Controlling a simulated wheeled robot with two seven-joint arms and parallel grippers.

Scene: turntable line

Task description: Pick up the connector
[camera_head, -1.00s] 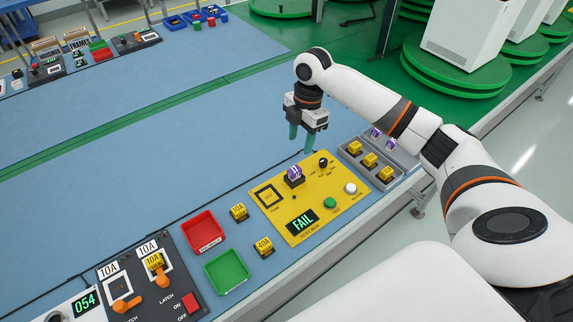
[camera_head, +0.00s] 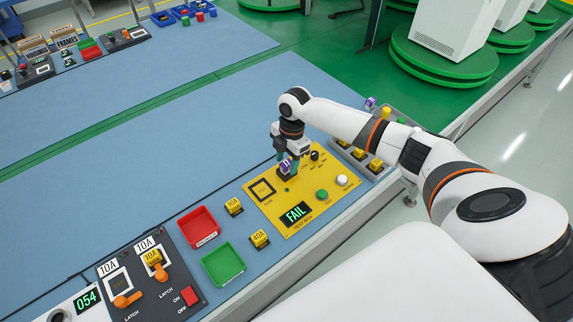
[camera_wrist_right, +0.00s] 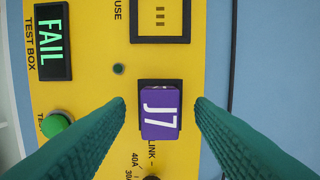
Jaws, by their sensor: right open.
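The purple connector (camera_wrist_right: 160,112), marked J7, sits in the black LINK socket of the yellow test box (camera_head: 262,214). It also shows in the head view (camera_head: 284,169). The test box display (camera_head: 295,214) reads FAIL. My right gripper (camera_wrist_right: 160,103) is open, with one green finger on each side of the connector and a gap on both sides. In the head view my right gripper (camera_head: 289,160) points down at the connector and partly hides it. My left gripper is not in view.
A red tray (camera_head: 199,227) and a green tray (camera_head: 223,265) lie left of the test box. Yellow fuses (camera_head: 234,206) (camera_head: 259,239) stand between them and the box. A grey holder (camera_head: 367,167) with yellow and purple parts stands right of my gripper.

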